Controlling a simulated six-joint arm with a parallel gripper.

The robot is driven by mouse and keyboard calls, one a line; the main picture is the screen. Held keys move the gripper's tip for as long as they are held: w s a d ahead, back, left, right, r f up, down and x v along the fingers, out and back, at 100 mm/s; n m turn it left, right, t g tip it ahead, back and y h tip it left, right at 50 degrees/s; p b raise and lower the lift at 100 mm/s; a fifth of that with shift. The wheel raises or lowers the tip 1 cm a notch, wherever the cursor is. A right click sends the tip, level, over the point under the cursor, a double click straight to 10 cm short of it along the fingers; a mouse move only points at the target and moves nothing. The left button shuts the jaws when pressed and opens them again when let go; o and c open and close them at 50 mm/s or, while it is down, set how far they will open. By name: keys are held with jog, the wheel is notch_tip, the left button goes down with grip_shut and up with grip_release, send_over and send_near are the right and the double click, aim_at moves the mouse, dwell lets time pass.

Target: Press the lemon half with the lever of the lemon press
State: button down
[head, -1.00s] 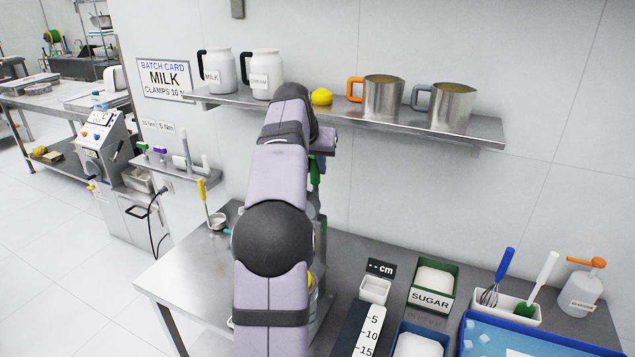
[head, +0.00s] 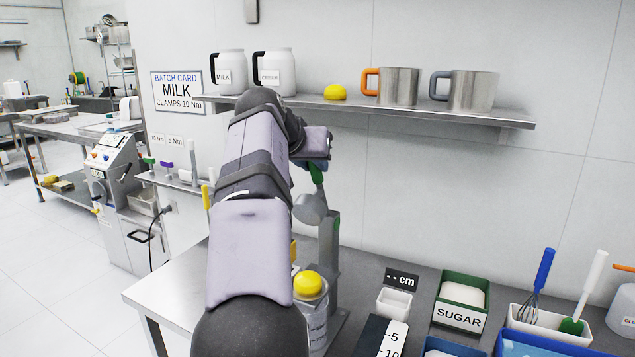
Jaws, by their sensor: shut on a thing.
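The lemon press (head: 329,250) is a grey upright stand on the steel table, partly hidden behind my arm. Its lever has a green handle (head: 317,176), raised below the wall shelf. My gripper (head: 316,164) is shut on the handle's upper end; its fingers are mostly hidden. A round grey pressing head (head: 310,208) hangs below the handle. A yellow lemon half (head: 307,284) sits on the press's lower cup, below the head, with a clear gap between them. Another yellow lemon piece (head: 335,92) lies on the shelf.
The steel shelf (head: 420,114) holds white jugs (head: 228,72) and steel mugs (head: 399,87), close above my gripper. Right of the press are a small white box (head: 393,303), a sugar bin (head: 460,300) and a utensil holder (head: 548,325). The table's left part (head: 170,290) is bare.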

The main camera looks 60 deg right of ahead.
jog(key=a+f+h+b, duration=0.1)
jog(key=b, duration=0.3)
jog(key=a+f+h+b, duration=0.1)
jog(key=a+b, duration=0.1)
jog(key=b, duration=0.2)
jog(key=shift+a+f+b, duration=0.1)
jog(key=shift+f+b, duration=0.2)
jog(key=a+f+h+b, duration=0.2)
jog(key=f+b, duration=0.1)
jog(key=b, duration=0.7)
jog(key=a+f+h+b, duration=0.2)
jog(key=a+f+b, duration=0.1)
jog(key=b, duration=0.7)
jog(key=shift+a+n+h, duration=0.25)
jog(key=shift+n+h, duration=0.05)
jog(key=shift+h, duration=0.1)
jog(key=t+h+b, duration=0.1)
jog(key=h+b, duration=0.4)
jog(key=b, duration=1.6)
send_near(301, 208)
notch_tip(301, 208, down, 4)
jog(key=d, duration=0.2)
jog(key=b, duration=0.2)
jog(key=f+h+b, duration=0.1)
jog(key=b, duration=0.2)
jog(key=shift+w+a+f+n+t+b, duration=0.1)
jog(key=shift+f+n+t+b, duration=0.2)
jog(key=shift+f+n, duration=0.1)
jog(key=c, duration=1.6)
grip_release()
